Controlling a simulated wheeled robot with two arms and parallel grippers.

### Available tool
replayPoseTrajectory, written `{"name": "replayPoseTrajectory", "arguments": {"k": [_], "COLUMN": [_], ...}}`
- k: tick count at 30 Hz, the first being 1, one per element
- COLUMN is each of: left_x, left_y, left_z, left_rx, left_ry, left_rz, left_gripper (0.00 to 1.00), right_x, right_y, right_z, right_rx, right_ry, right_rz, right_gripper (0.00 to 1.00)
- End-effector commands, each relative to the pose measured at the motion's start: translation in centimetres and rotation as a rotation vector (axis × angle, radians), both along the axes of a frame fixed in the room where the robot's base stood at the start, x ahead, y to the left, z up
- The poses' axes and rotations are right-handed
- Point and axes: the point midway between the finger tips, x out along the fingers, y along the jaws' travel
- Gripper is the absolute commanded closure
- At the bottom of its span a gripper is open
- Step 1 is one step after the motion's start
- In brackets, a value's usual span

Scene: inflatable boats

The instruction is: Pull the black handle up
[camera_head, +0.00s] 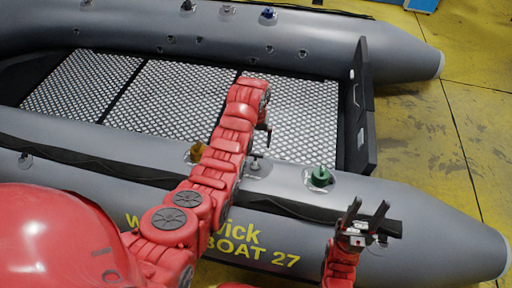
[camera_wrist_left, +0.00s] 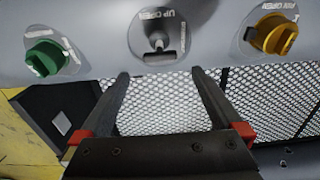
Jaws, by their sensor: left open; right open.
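A small dark handle (camera_wrist_left: 157,41) sits in the middle of a round grey plate marked "UP OPEN" on the boat's tube. It lies between the green knob and the yellow knob. In the head view its fitting (camera_head: 255,163) shows small, just below my left gripper (camera_head: 265,135). In the left wrist view my left gripper (camera_wrist_left: 160,76) is open and empty, with its fingertips just short of the plate. The handle is ahead of the gap between the fingers, apart from them. My right gripper (camera_head: 365,214) is open and empty over the near tube at the right.
The green knob (camera_head: 320,177) and the yellow knob (camera_head: 197,152) stand up on the near tube (camera_head: 400,200), on either side of the handle. A patterned floor (camera_head: 165,97) fills the boat. A black transom board (camera_head: 361,110) stands at its right end.

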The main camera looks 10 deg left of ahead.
Motion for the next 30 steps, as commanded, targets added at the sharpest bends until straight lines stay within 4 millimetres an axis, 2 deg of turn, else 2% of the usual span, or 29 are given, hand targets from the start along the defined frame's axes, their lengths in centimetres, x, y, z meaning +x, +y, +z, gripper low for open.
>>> {"name": "replayPoseTrajectory", "arguments": {"k": [2, 3, 5, 6, 12, 18, 30], "left_x": [0.2, 0.2, 0.1, 0.1, 0.0, 0.1, 0.1], "left_y": [0.0, 0.0, 0.0, 0.0, 0.0, 0.0, 0.0], "left_z": [2.4, 4.0, 5.7, 6.9, 9.7, 10.7, 10.6], "left_rx": [-0.001, 0.0, 0.0, 0.0, -0.001, 0.0, 0.0], "left_ry": [-0.01, -0.008, -0.006, -0.003, -0.002, -0.003, -0.003], "left_rz": [0.0, 0.0, 0.0, 0.001, 0.001, 0.0, 0.0], "left_gripper": [0.0, 0.0, 0.0, 0.0, 0.0, 0.0, 0.0], "right_x": [0.0, 0.0, 0.0, 0.0, 0.0, 0.0, 0.0], "right_y": [0.0, 0.0, 0.0, 0.0, 0.0, 0.0, 0.0], "right_z": [-0.2, 1.0, 1.7, 2.9, 5.8, 6.8, 6.7], "right_rx": [0.0, 0.0, 0.0, 0.0, 0.0, 0.0, 0.0], "right_ry": [0.0, 0.0, 0.0, 0.0, 0.0, 0.0, 0.0], "right_rz": [0.0, 0.0, 0.0, 0.0, 0.0, 0.0, 0.0], "right_gripper": [0.5, 0.5, 0.5, 0.5, 0.5, 0.5, 0.5]}}
